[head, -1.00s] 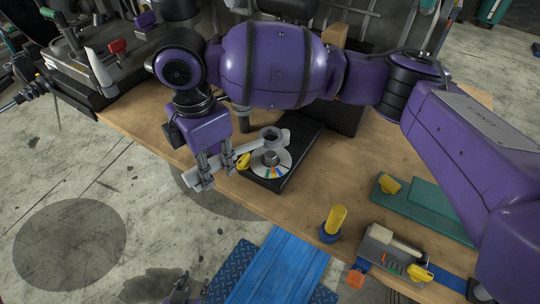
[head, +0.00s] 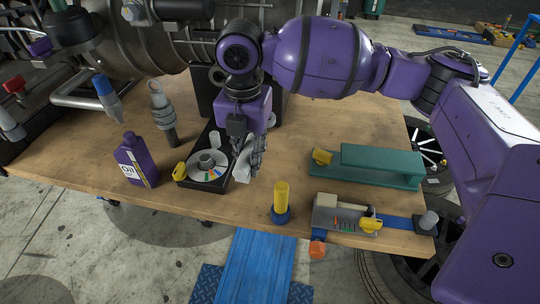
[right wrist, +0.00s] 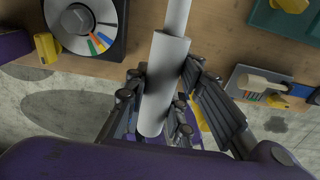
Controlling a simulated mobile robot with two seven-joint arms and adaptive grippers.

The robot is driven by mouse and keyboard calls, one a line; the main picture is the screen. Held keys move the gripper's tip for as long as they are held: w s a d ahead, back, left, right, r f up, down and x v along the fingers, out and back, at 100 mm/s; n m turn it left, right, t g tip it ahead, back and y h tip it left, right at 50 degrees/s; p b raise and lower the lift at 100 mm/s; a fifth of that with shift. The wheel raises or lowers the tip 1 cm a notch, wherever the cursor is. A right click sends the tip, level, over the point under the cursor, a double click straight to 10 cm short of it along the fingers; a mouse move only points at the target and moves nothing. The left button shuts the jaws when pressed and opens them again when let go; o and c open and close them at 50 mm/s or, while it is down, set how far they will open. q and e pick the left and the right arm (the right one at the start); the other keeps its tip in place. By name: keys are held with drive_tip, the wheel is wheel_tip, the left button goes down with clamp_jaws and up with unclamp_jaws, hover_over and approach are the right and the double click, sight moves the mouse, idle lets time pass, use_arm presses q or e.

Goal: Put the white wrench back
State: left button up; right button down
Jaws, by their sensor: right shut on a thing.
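My right gripper (head: 252,165) hangs over the workbench, just right of a black base with a graduated disc. It is shut on the pale grey-white wrench (head: 242,162), which shows only in part beside the fingers in the head view. In the right wrist view the wrench's thick handle (right wrist: 163,85) runs up between the fingers (right wrist: 160,110), and its upper end leaves the picture. The wrench's ring head is not clearly visible. My left gripper is not in view.
The disc (head: 207,164) stands left of the gripper, with a purple oil bottle (head: 137,160) further left. A yellow-and-blue cylinder (head: 281,200) and a grey tool tray (head: 326,221) stand near the front edge. A green box (head: 380,163) lies right.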

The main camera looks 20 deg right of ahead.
sight(255, 189)
drive_tip(key=shift+d+r, duration=0.1)
drive_tip(key=shift+d, duration=0.4)
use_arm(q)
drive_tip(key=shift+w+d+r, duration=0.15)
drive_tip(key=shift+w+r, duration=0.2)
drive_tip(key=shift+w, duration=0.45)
use_arm(e)
drive_tip(key=shift+w, duration=0.1)
wheel_tip(255, 189, down, 9)
drive_tip(key=shift+r, duration=0.15)
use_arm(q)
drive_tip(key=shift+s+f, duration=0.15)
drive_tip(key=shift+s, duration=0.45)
use_arm(e)
drive_tip(key=shift+f, duration=0.6)
drive_tip(key=shift+f, duration=0.1)
drive_tip(key=c, duration=1.5)
unclamp_jaws()
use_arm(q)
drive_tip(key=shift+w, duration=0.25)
